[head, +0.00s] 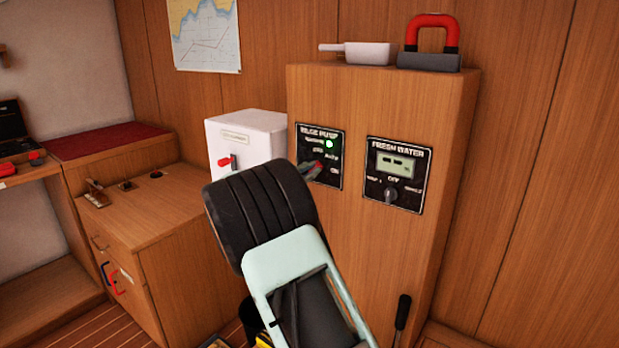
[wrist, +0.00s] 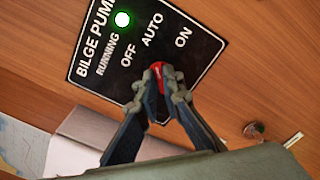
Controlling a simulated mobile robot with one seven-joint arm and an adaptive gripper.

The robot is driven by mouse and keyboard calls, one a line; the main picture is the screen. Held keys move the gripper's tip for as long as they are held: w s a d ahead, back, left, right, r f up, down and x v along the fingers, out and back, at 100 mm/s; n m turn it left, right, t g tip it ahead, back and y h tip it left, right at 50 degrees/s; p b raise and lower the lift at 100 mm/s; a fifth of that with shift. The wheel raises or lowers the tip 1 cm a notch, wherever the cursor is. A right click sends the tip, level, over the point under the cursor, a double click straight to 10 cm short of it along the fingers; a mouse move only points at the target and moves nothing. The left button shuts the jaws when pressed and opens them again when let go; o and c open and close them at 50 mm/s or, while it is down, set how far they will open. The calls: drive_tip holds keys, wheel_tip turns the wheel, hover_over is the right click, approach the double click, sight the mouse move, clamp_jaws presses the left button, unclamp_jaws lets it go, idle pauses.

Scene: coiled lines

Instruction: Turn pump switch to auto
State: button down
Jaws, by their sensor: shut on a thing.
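The black BILGE PUMP panel (head: 337,182) is on the front of the wooden cabinet, and it also shows tilted in the wrist view (wrist: 203,58). Its labels read RUNNING, OFF, AUTO and ON, and a green light (wrist: 123,19) glows next to RUNNING. My gripper (wrist: 164,84) is shut on the red pump switch (wrist: 158,71), which shows between the fingertips just below AUTO. The fingers hide most of the switch, so I cannot tell exactly which label it points to.
A FRESH WATER panel (head: 395,174) with a knob is to the right on the cabinet (head: 375,255). A white box (head: 248,135) with a red switch stands to the left. A pan (head: 367,53) and a red-handled object (head: 432,42) sit on top.

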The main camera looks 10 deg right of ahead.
idle(0.3)
drive_tip(key=c, duration=2.1)
unclamp_jaws()
